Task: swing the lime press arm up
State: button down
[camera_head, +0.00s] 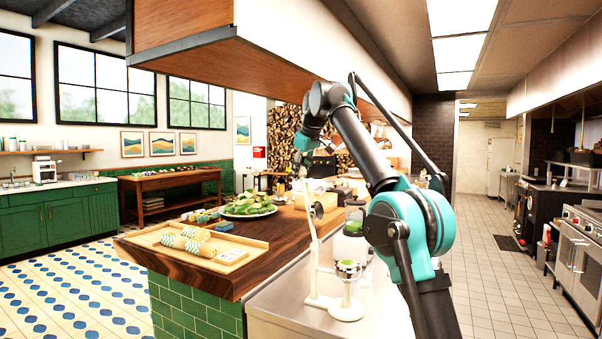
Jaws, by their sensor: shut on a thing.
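The white lime press (347,309) stands on the steel counter in front of me. A green lime half (348,267) sits in its round cup. Its long white press arm (311,238) points up, nearly upright, at the left of the cup, with a dark round pressing piece (318,210) on its side. My gripper (302,171) is shut at the top end of the press arm, above the counter. The fingers are small in view, so the exact contact is hard to see.
A wooden board (200,246) with patterned rolls lies at the left on the wooden ledge. A plate of green produce (249,206) is behind it. A wooden-faced hood (270,70) hangs above.

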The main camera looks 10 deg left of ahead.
aim_at(302, 168)
jog(key=shift+a, duration=0.15)
jog(key=c, duration=1.1)
grip_release()
jog(key=shift+s, duration=0.1)
jog(key=shift+o, duration=0.2)
jog(key=shift+v, duration=1.9)
jog(key=shift+s+d+r, duration=0.4)
jog(key=shift+s+r, duration=0.1)
jog(key=shift+r, duration=0.1)
jog(key=s+d, duration=0.6)
jog(key=s, duration=0.3)
jog(key=shift+s, duration=0.35)
